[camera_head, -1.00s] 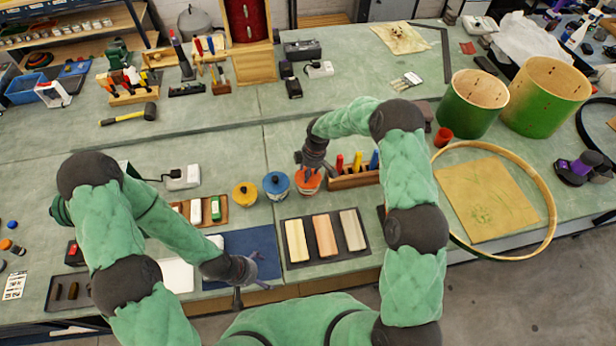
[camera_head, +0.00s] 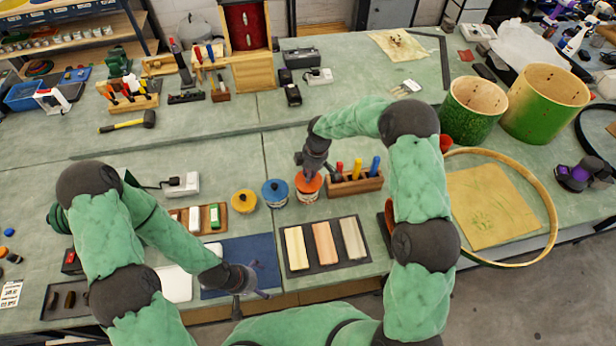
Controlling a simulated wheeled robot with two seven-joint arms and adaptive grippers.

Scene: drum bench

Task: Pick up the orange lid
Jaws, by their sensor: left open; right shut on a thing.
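The orange lid (camera_head: 309,186) is at the right end of a row of three jars, with its clear jar (camera_head: 308,197) directly below it. My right gripper (camera_head: 307,174) reaches down from above and is shut on the orange lid; its fingers hide part of the lid's top. I cannot tell whether the lid touches the jar or is slightly raised. My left gripper (camera_head: 250,287) is open and empty over the dark blue mat (camera_head: 262,254), apart from the jars.
A blue-lidded jar (camera_head: 275,191) stands close left of the orange lid, then a yellow-lidded jar (camera_head: 244,201). A wooden holder with coloured tools (camera_head: 354,183) is close on the right. A dark tray of wooden blocks (camera_head: 297,271) lies in front. Bench behind the jars is clear.

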